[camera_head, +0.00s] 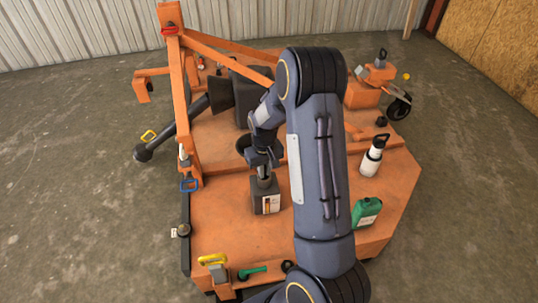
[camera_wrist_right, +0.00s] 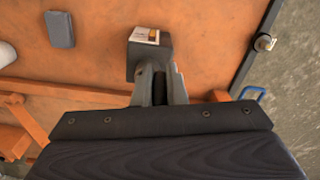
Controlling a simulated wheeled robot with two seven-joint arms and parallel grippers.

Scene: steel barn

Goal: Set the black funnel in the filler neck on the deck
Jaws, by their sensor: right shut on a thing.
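My right gripper (camera_head: 262,163) reaches over the middle of the orange deck and is shut. In the right wrist view the fingers (camera_wrist_right: 160,85) are close to this box (camera_wrist_right: 148,48). I cannot tell whether the funnel touches the neck. My left gripper is not in view.
A white bottle (camera_head: 372,158) and a green jug (camera_head: 366,212) stand on the deck at right. An orange upright frame (camera_head: 180,100) and a black shaft (camera_head: 175,135) are at left. A small green tool (camera_head: 252,272) lies at the front edge.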

